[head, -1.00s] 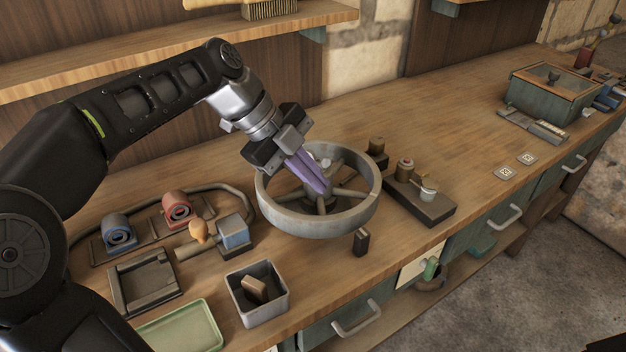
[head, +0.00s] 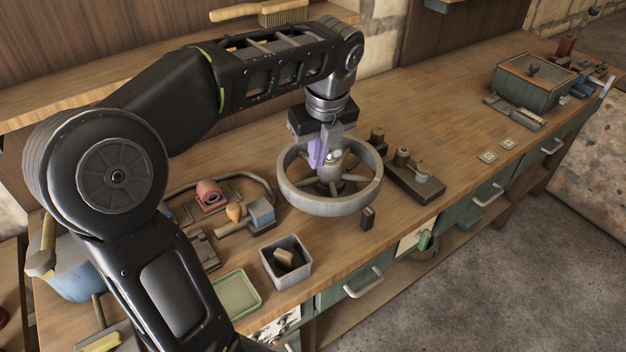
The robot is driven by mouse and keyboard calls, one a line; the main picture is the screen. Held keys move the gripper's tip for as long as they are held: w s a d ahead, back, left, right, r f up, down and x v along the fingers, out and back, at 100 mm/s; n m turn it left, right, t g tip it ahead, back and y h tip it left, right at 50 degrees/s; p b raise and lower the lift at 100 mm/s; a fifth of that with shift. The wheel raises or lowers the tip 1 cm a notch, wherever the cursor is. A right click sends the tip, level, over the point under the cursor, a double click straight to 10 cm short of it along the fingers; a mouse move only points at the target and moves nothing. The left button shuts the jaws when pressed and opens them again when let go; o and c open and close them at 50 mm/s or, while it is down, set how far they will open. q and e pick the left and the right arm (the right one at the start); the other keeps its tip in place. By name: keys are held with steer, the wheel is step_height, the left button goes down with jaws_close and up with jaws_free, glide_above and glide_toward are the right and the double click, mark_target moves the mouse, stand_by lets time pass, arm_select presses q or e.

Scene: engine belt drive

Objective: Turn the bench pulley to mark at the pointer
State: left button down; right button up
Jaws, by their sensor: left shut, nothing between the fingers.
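The bench pulley (head: 330,205) is a grey spoked wheel lying flat on the wooden bench, with a raised hub (head: 332,162) at its centre. My left gripper (head: 317,165) points down over the wheel, its purple fingers shut and empty. The fingers are just left of the hub, inside the rim in the picture. I cannot tell whether they touch a spoke. A small dark block (head: 367,218) stands just outside the front right of the rim; I cannot tell whether it is the pointer. I cannot make out a mark on the wheel. My right gripper is not in view.
A dark stand with small parts (head: 425,192) sits right of the wheel. A grey bin (head: 270,260), a green tray (head: 237,295), a blue block (head: 261,212) and a red part (head: 210,195) lie to the left. The bench toward the back right is mostly clear.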

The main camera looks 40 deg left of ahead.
arm_select(q)
steer(key=shift+s, duration=0.1)
glide_toward(306, 180)
steer(key=s+d+f, duration=0.3)
steer(key=f, duration=0.2)
steer(key=a+f, duration=0.1)
steer(key=w+a+p, duration=0.1)
steer(key=shift+w+a+f, duration=0.25)
steer(key=shift+f, duration=0.15)
steer(key=shift+w+a+f, duration=0.2)
steer(key=shift+a+f, duration=0.05)
steer(key=shift+a, duration=0.1)
